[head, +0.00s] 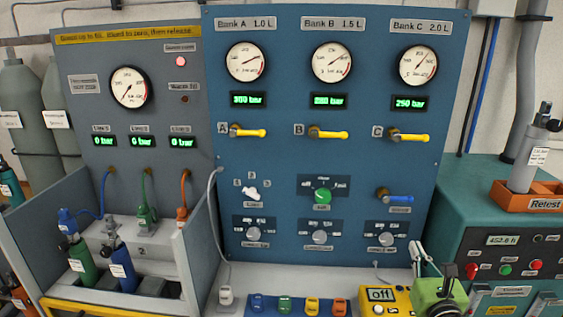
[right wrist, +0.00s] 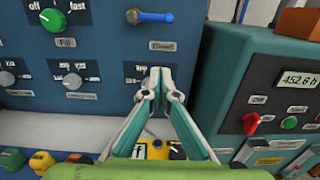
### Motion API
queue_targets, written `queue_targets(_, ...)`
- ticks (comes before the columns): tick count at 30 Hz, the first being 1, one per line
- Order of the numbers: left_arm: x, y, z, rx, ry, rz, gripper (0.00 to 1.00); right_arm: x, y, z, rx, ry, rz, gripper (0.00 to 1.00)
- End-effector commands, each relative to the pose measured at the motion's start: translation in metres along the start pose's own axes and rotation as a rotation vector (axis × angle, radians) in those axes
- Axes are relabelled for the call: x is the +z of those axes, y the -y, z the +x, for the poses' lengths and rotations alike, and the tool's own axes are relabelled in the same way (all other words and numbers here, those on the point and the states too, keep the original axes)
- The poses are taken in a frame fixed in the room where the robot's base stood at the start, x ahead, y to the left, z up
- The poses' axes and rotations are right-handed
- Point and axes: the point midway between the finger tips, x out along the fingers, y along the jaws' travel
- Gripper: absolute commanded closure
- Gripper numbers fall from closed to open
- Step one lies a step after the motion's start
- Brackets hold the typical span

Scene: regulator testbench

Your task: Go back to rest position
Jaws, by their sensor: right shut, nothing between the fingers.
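My right gripper (head: 416,246) is at the lower right in the head view, in front of the base of the blue panel. In the right wrist view its two fingers (right wrist: 160,76) meet at the tips, shut with nothing between them. They are below the blue lever in that picture. My left gripper is not in view.
The blue panel (head: 230,160) carries gauges, yellow levers, a green knob (head: 322,196) and a blue lever (head: 398,198). Left, a walled bay (head: 190,240) holds cylinders. A yellow box (head: 376,306) marked "off" lies near my gripper. A teal cabinet (head: 480,215) stands right.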

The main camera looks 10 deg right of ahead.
Motion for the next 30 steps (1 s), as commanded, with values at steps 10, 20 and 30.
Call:
queue_targets(10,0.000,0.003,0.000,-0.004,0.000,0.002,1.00,-0.109,-0.020,-0.101,-0.373,-0.274,1.053,1.00)
queue_targets(20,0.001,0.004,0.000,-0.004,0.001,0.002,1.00,-0.193,-0.083,-0.256,-1.077,-0.456,1.942,1.00)
queue_targets(30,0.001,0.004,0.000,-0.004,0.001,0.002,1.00,-0.202,-0.137,-0.364,-1.674,-0.455,2.259,1.00)
